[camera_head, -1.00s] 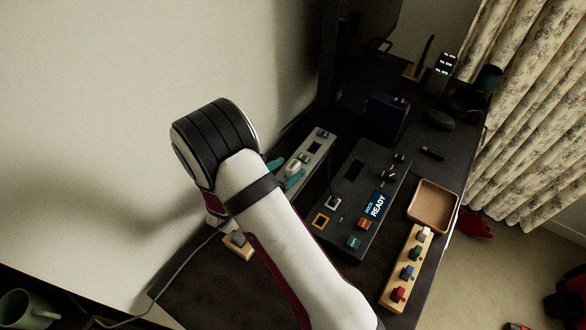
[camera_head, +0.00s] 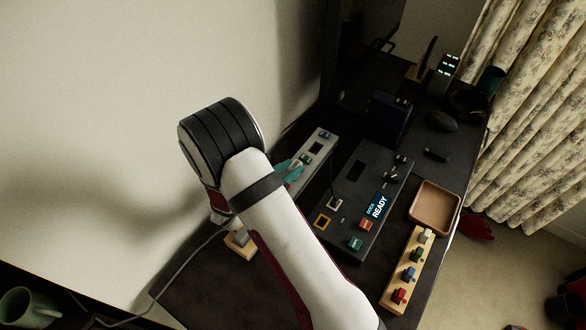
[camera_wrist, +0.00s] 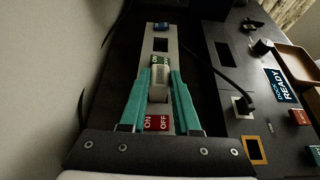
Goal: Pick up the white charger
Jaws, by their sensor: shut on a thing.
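The white charger (camera_wrist: 159,80) is between the teal fingertips of my gripper (camera_wrist: 160,73) in the wrist view. The fingers are shut on it from both sides. It is in line with the grey power strip (camera_wrist: 159,35); I cannot tell whether it is seated or lifted clear. In the head view my gripper (camera_head: 288,172) is over the middle of the strip (camera_head: 311,157), partly behind my arm, and the charger is hidden or too small to make out.
A brown tray (camera_head: 436,207) and a wooden rack (camera_head: 405,274) with coloured pieces stand further right.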

